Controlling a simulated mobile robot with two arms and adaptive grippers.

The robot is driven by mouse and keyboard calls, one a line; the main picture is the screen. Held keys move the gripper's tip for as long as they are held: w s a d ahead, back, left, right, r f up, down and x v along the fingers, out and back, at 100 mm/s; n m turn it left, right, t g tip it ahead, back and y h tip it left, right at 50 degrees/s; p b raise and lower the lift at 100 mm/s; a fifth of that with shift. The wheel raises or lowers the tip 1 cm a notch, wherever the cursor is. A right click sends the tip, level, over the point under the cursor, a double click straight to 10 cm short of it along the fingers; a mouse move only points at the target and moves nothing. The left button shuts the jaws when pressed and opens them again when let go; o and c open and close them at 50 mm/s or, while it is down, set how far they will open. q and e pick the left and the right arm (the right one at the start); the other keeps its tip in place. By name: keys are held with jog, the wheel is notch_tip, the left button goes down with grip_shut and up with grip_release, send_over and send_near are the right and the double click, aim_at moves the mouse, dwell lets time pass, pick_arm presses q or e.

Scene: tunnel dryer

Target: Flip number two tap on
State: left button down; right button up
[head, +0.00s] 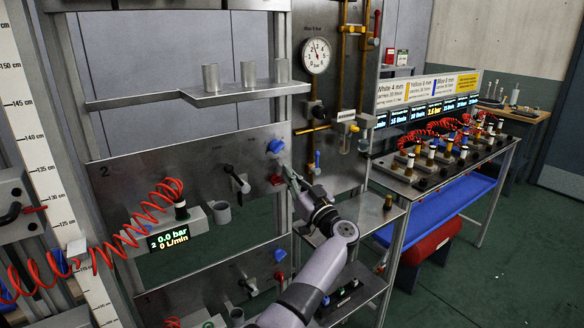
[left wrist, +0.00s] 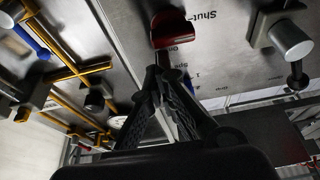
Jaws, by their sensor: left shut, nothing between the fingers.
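The second panel (head: 140,190) carries a painted 2. On it are a black-handled lever valve (head: 238,181), a blue knob (head: 276,146) and a small red handle (head: 277,180). I cannot tell for sure which of these is the number two tap. My left gripper (head: 289,173) is shut and empty, just right of the red handle and below the blue knob. In the left wrist view its fingertips (left wrist: 165,74) meet just below the red handle (left wrist: 173,30); contact is unclear. The word "Shut" is printed beside that handle. My right gripper is not in view.
A display (head: 168,239) reads 0.0 bar and 0 L/min. A red coiled hose (head: 152,205) hangs at the left. A shelf (head: 200,97) with metal cups juts out above. A pipe board with a gauge (head: 316,55) stands to the right, beside a bench (head: 425,180) of fittings.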

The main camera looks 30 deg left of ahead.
pick_arm(q)
jog(key=shift+f, duration=0.15)
jog(key=shift+w+m+t+p, duration=0.1)
jog(key=shift+m+t+p, duration=0.25)
jog(key=shift+p, duration=0.25)
jog(key=shift+m, duration=0.25)
